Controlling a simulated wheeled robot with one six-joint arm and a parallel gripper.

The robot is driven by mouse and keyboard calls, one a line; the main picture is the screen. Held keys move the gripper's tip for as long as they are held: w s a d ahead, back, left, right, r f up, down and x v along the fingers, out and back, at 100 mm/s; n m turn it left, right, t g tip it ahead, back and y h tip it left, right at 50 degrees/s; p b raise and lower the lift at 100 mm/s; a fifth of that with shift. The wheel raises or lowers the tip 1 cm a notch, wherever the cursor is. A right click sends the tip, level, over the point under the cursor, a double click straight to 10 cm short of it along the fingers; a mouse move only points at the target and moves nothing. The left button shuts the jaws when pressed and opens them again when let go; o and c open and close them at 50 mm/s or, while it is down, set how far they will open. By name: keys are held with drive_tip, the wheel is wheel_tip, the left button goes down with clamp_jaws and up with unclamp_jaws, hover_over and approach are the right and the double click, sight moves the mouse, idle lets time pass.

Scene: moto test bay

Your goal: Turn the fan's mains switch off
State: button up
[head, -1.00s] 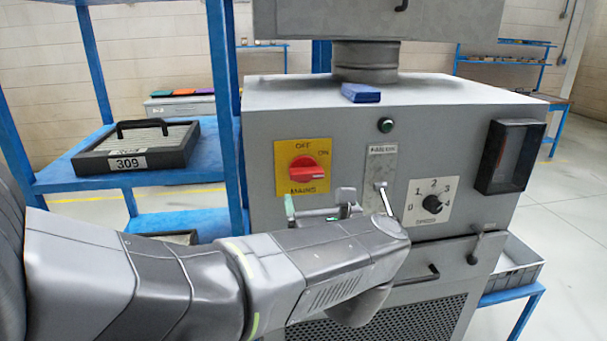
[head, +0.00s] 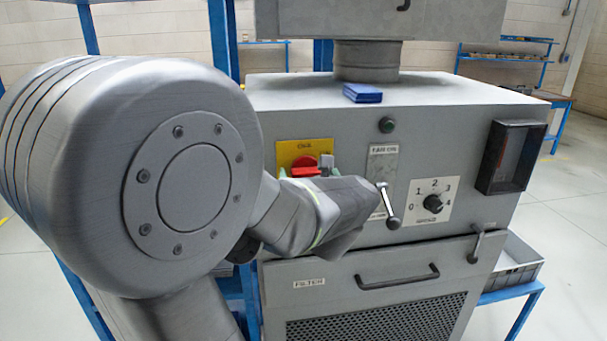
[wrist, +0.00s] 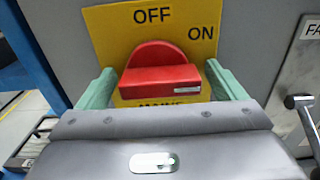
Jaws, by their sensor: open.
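The mains switch is a red knob (head: 304,163) on a yellow plate (head: 318,147) on the grey cabinet's front. In the wrist view the red knob (wrist: 160,72) lies with its grip bar level and a pale mark at its right end, on the side of the word ON. OFF is printed above it on the yellow plate (wrist: 110,28). My gripper (wrist: 159,72) is open, with one green finger at each side of the knob. Whether the fingers touch it I cannot tell. In the head view my arm partly hides the plate and my gripper (head: 308,173).
A metal lever (head: 388,208) on a FAN ON plate (head: 382,160) is close right of my gripper. Further right are a speed dial (head: 432,203) and a dark window box (head: 508,156). A blue block (head: 362,93) lies on the cabinet top. Blue shelving stands at left.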

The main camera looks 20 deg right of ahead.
drive_tip(key=c, duration=1)
drive_tip(key=shift+f+n+b, duration=0.15)
drive_tip(key=shift+n+b, duration=0.25)
drive_tip(key=shift+b, duration=0.1)
drive_tip(key=n+b, duration=0.2)
drive_tip(key=b, duration=0.2)
drive_tip(key=shift+f+n, duration=0.1)
drive_tip(key=shift+n, duration=0.2)
drive_tip(key=n+b, duration=0.5)
drive_tip(key=b, duration=0.1)
drive_tip(key=shift+a+b, duration=0.1)
drive_tip(key=shift+b, duration=0.25)
drive_tip(key=n+b, duration=0.5)
drive_tip(key=b, duration=0.1)
drive_tip(key=shift+n, duration=0.4)
drive_tip(key=n+b, duration=0.3)
drive_tip(key=b, duration=0.1)
drive_tip(key=shift+r+n, duration=0.25)
drive_tip(key=shift+n, duration=0.15)
drive_tip(key=shift+r, duration=0.1)
